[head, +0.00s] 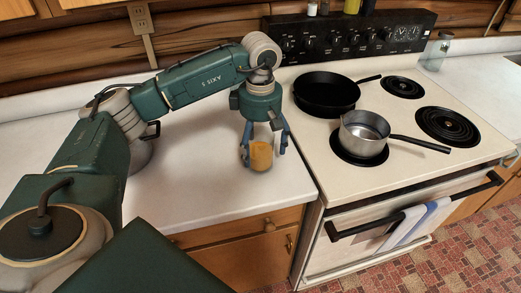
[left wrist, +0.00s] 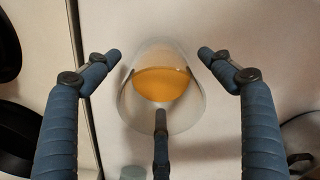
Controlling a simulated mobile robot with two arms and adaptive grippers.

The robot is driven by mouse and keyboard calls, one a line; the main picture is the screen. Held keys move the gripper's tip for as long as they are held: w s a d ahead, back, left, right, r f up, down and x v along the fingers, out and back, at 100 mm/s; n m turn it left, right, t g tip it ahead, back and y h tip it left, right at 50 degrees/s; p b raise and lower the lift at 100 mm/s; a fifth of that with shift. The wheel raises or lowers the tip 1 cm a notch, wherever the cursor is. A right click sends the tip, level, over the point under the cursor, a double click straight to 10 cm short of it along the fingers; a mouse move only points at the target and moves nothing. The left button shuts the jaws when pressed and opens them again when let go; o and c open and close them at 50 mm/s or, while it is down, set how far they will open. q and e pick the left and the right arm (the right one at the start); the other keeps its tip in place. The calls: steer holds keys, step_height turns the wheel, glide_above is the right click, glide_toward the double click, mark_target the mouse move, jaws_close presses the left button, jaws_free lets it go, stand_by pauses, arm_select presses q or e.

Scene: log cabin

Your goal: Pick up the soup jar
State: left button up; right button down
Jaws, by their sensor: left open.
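The soup jar (head: 261,160) is a clear jar with orange contents, standing on the white counter left of the stove. In the left wrist view the jar (left wrist: 164,84) is seen from above, in the middle of the picture. My left gripper (head: 264,153) points down over it with blue fingers spread around the jar. In the wrist view the open fingers (left wrist: 160,72) lie on both sides and below the jar; the two side fingers show gaps to it. Whether the lower finger touches the jar I cannot tell. My right gripper is out of view.
The stove (head: 300,180) borders the counter on the right, with a black frying pan (head: 325,92) and a steel saucepan (head: 362,135) on it. A glass jar (head: 437,52) stands at the far right. The counter (head: 200,190) around the soup jar is clear.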

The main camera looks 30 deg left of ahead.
arm_select(q)
step_height(320, 180, down, 2)
steer(key=shift+s+f, duration=0.1)
steer(key=shift+f, duration=0.5)
steer(key=shift+c, duration=0.5)
steer(key=c, duration=1.6)
steer(key=shift+c, duration=0.2)
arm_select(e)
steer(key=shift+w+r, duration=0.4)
arm_select(q)
steer(key=shift+r, duration=0.25)
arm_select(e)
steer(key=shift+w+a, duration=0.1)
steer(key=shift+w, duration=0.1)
